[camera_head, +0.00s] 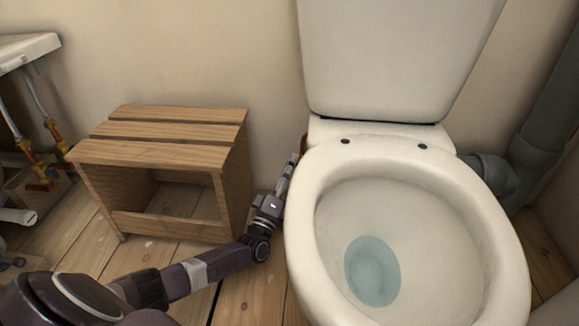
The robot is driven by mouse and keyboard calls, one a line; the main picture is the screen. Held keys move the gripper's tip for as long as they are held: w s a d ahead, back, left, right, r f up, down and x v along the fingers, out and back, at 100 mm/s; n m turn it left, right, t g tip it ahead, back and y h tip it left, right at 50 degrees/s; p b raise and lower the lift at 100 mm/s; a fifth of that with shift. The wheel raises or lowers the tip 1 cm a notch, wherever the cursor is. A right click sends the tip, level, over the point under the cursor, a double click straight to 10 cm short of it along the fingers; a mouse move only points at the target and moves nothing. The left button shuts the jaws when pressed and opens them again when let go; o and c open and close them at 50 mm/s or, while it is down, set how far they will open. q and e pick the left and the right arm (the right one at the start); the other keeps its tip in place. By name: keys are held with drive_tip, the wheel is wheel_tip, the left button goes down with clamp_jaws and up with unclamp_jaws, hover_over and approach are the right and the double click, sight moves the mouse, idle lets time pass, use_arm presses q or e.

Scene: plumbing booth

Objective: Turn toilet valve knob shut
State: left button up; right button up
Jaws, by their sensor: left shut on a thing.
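The white toilet (400,75) stands at the right, its bowl open with water in it. My left arm reaches in from the lower left, and my left gripper (291,168) is in the narrow gap between the wooden stool and the toilet's left side. Its fingers point up and away, and it is shut on the toilet valve knob, which is mostly hidden by the fingers and the toilet. A small reddish-brown bit (303,144) shows just past the fingertips, beside the toilet; I cannot make out its shape. My right gripper is not in view.
A slatted wooden stool (165,150) stands close left of my gripper. A white basin (28,47) with pipes and red-handled valves (40,172) is at the far left. A grey drain pipe (545,120) runs behind the toilet at right. The wall is close behind.

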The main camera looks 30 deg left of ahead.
use_arm(q)
drive_tip(key=shift+w+a+m+t+h, duration=0.15)
drive_tip(key=shift+m+t+h, duration=0.5)
drive_tip(key=shift+m, duration=0.65)
drive_tip(key=shift+m+t+h, duration=0.25)
drive_tip(key=shift+m+h, duration=0.1)
drive_tip(key=shift+m, duration=0.05)
drive_tip(key=shift+f, duration=0.1)
drive_tip(key=o, duration=1.2)
wheel_tip(320, 180, up, 10)
drive_tip(key=shift+r, duration=0.1)
